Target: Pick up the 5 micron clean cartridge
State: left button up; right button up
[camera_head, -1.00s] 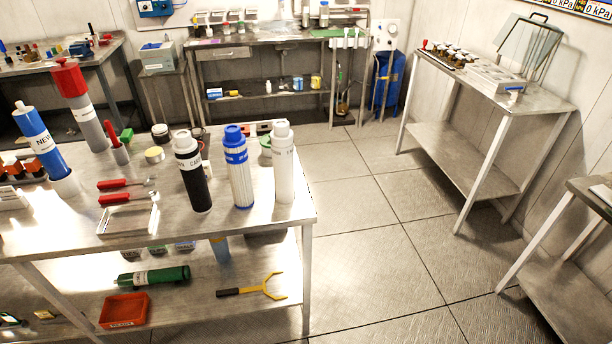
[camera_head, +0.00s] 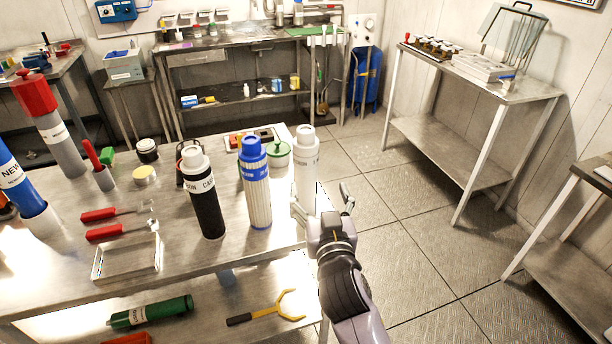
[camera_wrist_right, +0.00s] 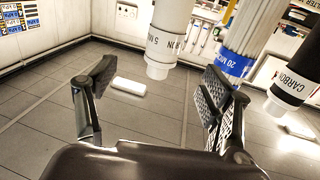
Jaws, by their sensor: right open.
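The white 5 micron cartridge (camera_head: 305,164) stands upright at the right end of the near steel table, and its label shows in the wrist view (camera_wrist_right: 167,40). My right gripper (camera_head: 322,203) is open and empty at the table's right edge, close beside the cartridge's lower part. In the wrist view the gripper's two fingers (camera_wrist_right: 155,92) are spread, with the cartridge beyond the gap between them. The gripper hides the cartridge's foot in the head view. My left gripper is not in view.
A blue-capped 20 micron cartridge (camera_head: 256,185) stands just left of it, then a black carbon cartridge (camera_head: 207,205). A green-lidded jar (camera_head: 279,153) is close behind. A metal tray (camera_head: 126,258) lies at the front.

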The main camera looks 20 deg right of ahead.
aim_at(308, 162)
jog(key=w, duration=0.3)
jog(key=w+d+p, duration=0.1)
jog(key=w, duration=0.5)
jog(key=shift+d+p, duration=0.15)
jog(key=shift+p, duration=0.2)
jog(key=shift+w+r, duration=0.15)
jog(key=shift+w, duration=0.35)
jog(key=w+p, duration=0.1)
jog(key=w, duration=0.2)
jog(key=shift+w+p, duration=0.2)
jog(key=shift+p, duration=0.1)
jog(key=shift+w, duration=0.5)
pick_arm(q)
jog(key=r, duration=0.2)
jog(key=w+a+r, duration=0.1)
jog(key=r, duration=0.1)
pick_arm(e)
jog(key=shift+d, duration=0.1)
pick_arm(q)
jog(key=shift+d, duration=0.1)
pick_arm(e)
jog(key=shift+s, duration=0.1)
jog(key=shift+c, duration=0.5)
jog(key=c, duration=1.6)
jog(key=shift+c, duration=0.3)
